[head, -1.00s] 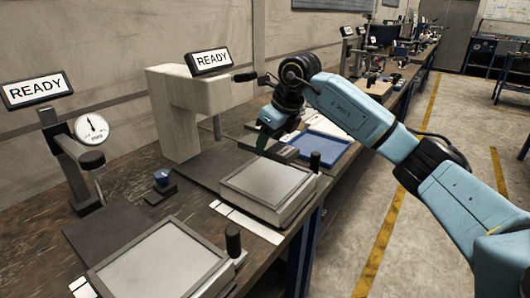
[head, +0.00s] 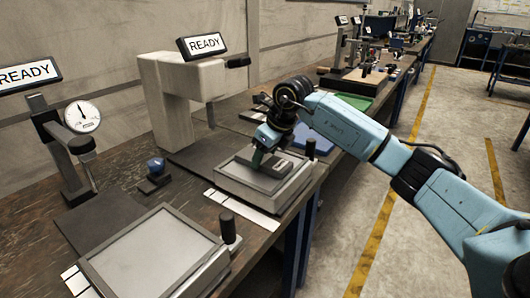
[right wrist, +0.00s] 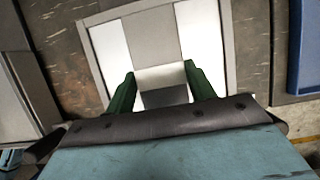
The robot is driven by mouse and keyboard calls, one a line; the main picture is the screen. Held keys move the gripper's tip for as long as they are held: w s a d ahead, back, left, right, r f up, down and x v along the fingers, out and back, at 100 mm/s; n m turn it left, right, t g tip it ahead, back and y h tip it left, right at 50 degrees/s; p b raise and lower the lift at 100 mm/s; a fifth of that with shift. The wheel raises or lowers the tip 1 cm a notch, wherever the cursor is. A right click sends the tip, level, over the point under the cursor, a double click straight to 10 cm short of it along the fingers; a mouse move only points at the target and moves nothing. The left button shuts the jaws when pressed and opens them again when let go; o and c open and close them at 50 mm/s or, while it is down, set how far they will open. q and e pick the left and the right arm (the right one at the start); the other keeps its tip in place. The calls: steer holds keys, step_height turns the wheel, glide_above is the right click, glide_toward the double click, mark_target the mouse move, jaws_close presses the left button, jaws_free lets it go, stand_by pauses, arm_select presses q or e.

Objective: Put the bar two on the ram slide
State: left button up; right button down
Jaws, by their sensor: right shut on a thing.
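The ram slide (head: 298,193) is a pale grey framed tray with a black knob, in front of the white ram press (head: 168,105). My right gripper (head: 258,160), with green fingertips, is shut on bar two (head: 268,181), a dark grey bar. The bar is over the tray's inner area, within its frame; whether it touches the surface I cannot tell. In the right wrist view the green fingers (right wrist: 160,88) straddle a light and dark part of the bar (right wrist: 165,98), with the slide's frame (right wrist: 228,45) around it. My left gripper is not in view.
A second framed tray (head: 160,255) with a black knob lies nearer, by a dial gauge stand (head: 65,140). A blue-knobbed block (head: 155,175) sits between the stations. A blue tray (head: 321,146) and a green tray (head: 350,103) lie beyond. Both signs read READY.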

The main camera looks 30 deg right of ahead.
steer(key=shift+r, duration=0.15)
steer(key=c, duration=0.9)
jaws_free()
steer(key=shift+f, duration=0.25)
steer(key=shift+c, duration=0.2)
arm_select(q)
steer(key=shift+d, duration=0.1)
arm_select(e)
steer(key=o, duration=0.4)
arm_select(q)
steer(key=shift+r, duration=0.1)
arm_select(e)
steer(key=shift+r, duration=0.25)
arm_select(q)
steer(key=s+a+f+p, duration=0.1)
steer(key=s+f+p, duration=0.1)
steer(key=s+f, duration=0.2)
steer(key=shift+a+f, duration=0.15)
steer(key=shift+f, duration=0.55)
arm_select(e)
steer(key=v, duration=1.2)
steer(key=shift+f, duration=0.1)
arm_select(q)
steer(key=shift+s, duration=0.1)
